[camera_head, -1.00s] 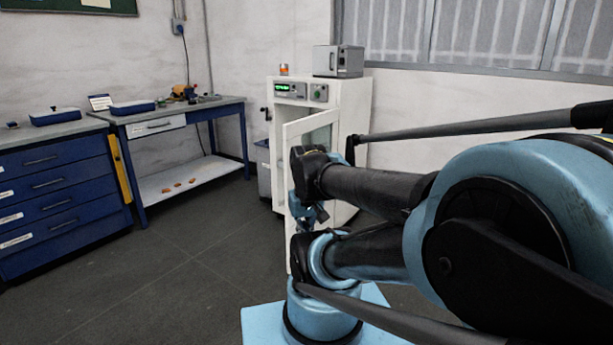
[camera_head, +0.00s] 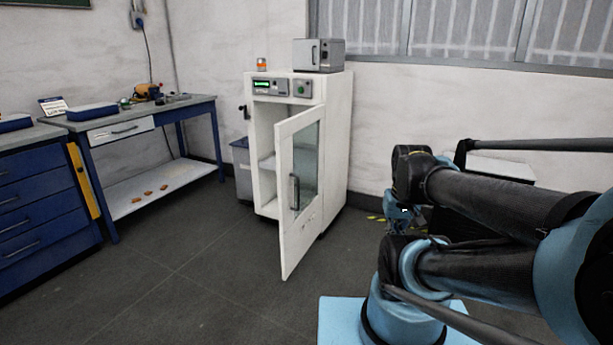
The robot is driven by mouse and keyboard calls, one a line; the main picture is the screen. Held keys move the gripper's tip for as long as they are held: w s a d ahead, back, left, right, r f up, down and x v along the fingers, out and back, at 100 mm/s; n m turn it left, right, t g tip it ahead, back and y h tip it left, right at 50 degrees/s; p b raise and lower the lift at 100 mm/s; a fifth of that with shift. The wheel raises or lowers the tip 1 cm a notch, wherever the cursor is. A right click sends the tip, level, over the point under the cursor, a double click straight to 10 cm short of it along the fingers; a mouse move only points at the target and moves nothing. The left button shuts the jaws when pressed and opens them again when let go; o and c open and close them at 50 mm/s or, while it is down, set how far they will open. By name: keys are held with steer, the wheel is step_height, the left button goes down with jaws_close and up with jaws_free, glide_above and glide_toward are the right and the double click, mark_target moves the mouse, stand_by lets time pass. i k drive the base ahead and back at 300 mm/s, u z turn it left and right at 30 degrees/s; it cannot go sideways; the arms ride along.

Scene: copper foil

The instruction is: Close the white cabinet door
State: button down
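The white cabinet (camera_head: 338,150) stands against the back wall, a little left of the picture's middle. Its white door (camera_head: 287,235) has a glass pane (camera_head: 308,165) and a dark handle (camera_head: 294,192). The door stands wide open, swung out toward me, and the shelf inside shows to its left. My gripper (camera_head: 404,212) is small and partly hidden by my arm, to the right of the door and apart from it in the picture. I cannot tell whether its fingers are open or shut.
A grey box (camera_head: 318,56) and an orange-topped jar (camera_head: 262,65) stand on the cabinet. A blue workbench (camera_head: 190,104) and a blue drawer unit (camera_head: 45,200) stand at left. A grey bin (camera_head: 242,160) is beside the cabinet. The floor (camera_head: 200,280) before the door is clear.

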mark_target(298, 234)
steer(key=z, duration=0.05)
steer(key=i, duration=1)
steer(key=u, duration=0.05)
